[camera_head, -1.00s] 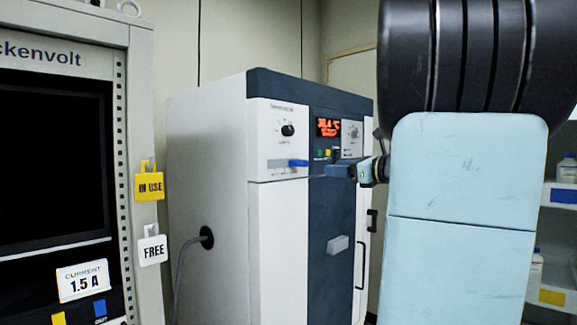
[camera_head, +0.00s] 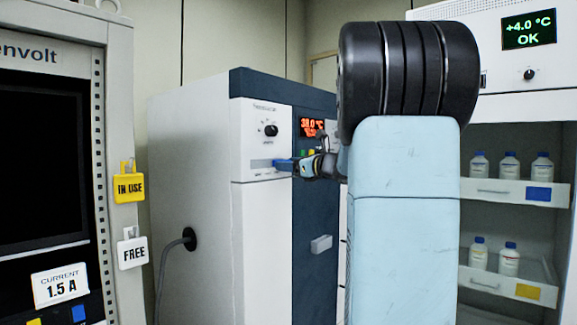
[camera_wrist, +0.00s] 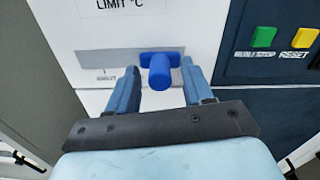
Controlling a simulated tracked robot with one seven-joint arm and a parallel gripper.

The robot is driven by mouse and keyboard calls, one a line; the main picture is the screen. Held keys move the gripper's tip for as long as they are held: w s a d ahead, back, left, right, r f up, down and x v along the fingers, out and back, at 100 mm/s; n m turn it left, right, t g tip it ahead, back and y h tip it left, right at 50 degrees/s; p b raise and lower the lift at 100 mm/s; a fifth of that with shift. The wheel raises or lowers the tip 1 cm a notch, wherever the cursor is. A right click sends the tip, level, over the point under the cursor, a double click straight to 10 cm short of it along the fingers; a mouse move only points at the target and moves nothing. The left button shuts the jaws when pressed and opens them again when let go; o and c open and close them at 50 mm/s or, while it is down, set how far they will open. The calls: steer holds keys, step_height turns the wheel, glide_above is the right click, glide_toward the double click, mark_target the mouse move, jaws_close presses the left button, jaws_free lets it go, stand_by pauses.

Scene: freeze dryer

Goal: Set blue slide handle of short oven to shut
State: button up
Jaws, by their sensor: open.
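The short oven (camera_head: 190,160) is a white cabinet with a dark blue front band. Its blue slide handle (camera_wrist: 160,70) sits at the right end of a grey slot (camera_wrist: 105,62) in the wrist view. My gripper (camera_wrist: 161,82) is open, with one finger on each side of the handle and visible gaps between. I cannot tell whether the fingertips reach the panel. In the head view my gripper (camera_head: 292,165) is at the handle's height and partly covers it.
A dial (camera_head: 270,130) is above the slot, and green and yellow buttons (camera_wrist: 264,37) are to its right. A rack with a yellow IN USE tag (camera_head: 129,187) stands at the left. Shelves with bottles (camera_head: 509,166) are at the right.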

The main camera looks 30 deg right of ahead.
steer(key=shift+w+a, duration=0.1)
steer(key=shift+w, duration=0.3)
jaws_close()
stand_by(0.5)
